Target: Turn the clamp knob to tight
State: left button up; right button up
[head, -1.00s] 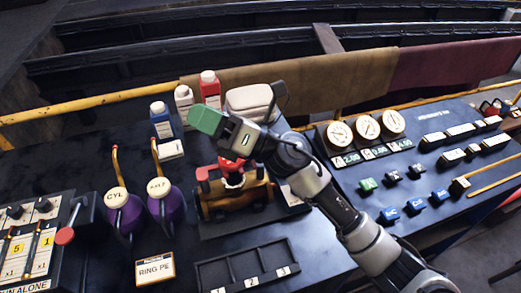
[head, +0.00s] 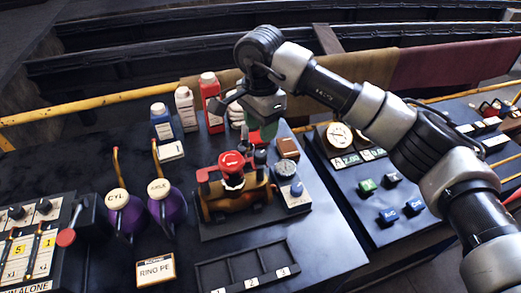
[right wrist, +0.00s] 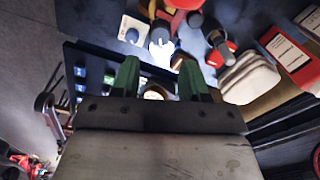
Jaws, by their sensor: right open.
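My right gripper (head: 268,132) hangs fingers-down behind the toy steam engine (head: 235,192). Its two green fingers stand apart in the right wrist view (right wrist: 159,66), with nothing held between them. A small red fixture with a dark knob (right wrist: 217,40) lies ahead and right of the fingers in the wrist view, apart from them; it looks like the clamp knob, but I cannot read its setting. In the head view the gripper partly hides that area. A gauge block with a blue knob (head: 296,189) stands right of the engine. My left gripper is not in view.
White (head: 185,108), red (head: 211,103) and blue-labelled (head: 161,122) bottles stand behind the engine. Purple oil cans (head: 166,207) are left of it. A slotted tray (head: 245,268) lies in front. A panel of gauges and switches (head: 350,172) is at right.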

aim_at(261, 153)
notch_tip(261, 153, down, 7)
jog(key=shift+f+p, duration=0.1)
jog(key=shift+p, duration=1.05)
jog(key=shift+f, duration=0.65)
jog(key=c, duration=0.6)
